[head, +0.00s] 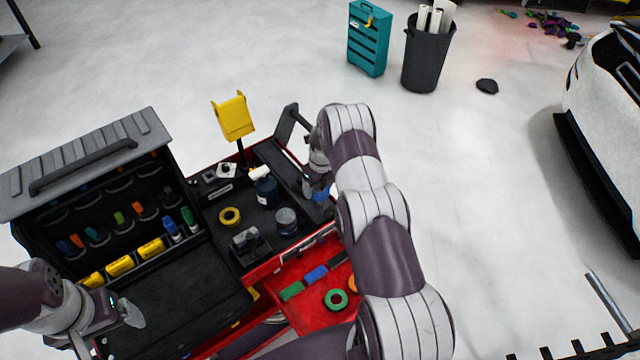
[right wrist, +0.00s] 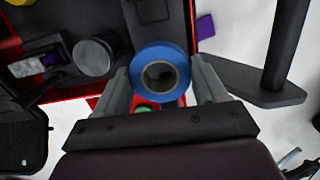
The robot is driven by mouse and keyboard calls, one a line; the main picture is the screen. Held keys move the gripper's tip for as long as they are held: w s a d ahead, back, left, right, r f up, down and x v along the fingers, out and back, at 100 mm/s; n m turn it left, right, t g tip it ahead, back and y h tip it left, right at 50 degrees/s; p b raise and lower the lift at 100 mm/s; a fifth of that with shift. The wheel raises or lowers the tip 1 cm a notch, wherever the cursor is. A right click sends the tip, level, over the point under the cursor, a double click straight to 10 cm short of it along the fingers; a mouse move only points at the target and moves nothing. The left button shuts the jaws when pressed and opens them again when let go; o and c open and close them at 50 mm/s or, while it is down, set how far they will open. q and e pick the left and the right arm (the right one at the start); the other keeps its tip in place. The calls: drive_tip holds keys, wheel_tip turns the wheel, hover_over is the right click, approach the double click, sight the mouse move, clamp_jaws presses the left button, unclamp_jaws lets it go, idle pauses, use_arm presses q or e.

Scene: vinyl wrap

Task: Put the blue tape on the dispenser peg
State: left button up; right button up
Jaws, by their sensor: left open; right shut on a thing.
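The blue tape (head: 320,196) is a roll held at the right edge of the toolbox top. In the right wrist view the blue tape (right wrist: 162,58) faces the camera, its pale core ring showing, between the two fingers of my right gripper (right wrist: 160,80), which is shut on it. In the head view my right gripper (head: 316,182) is partly hidden by its arm. A small black device, seemingly the dispenser (head: 248,246), stands on the black tray left of the tape; I cannot make out its peg clearly. My left gripper (head: 128,314) is open and empty at lower left.
A grey round jar (head: 286,221), a dark bottle (head: 265,190) and a yellow tape roll (head: 230,216) stand on the tray near the dispenser. A yellow holder (head: 234,118) rises behind. An open red drawer (head: 310,318) holds a green roll (head: 336,299).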

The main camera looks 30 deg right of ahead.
wheel_tip(320, 180, down, 4)
drive_tip(key=shift+r+b, duration=0.1)
drive_tip(key=shift+b, duration=1.05)
drive_tip(key=shift+f+b, duration=1.1)
drive_tip(key=shift+b, duration=0.1)
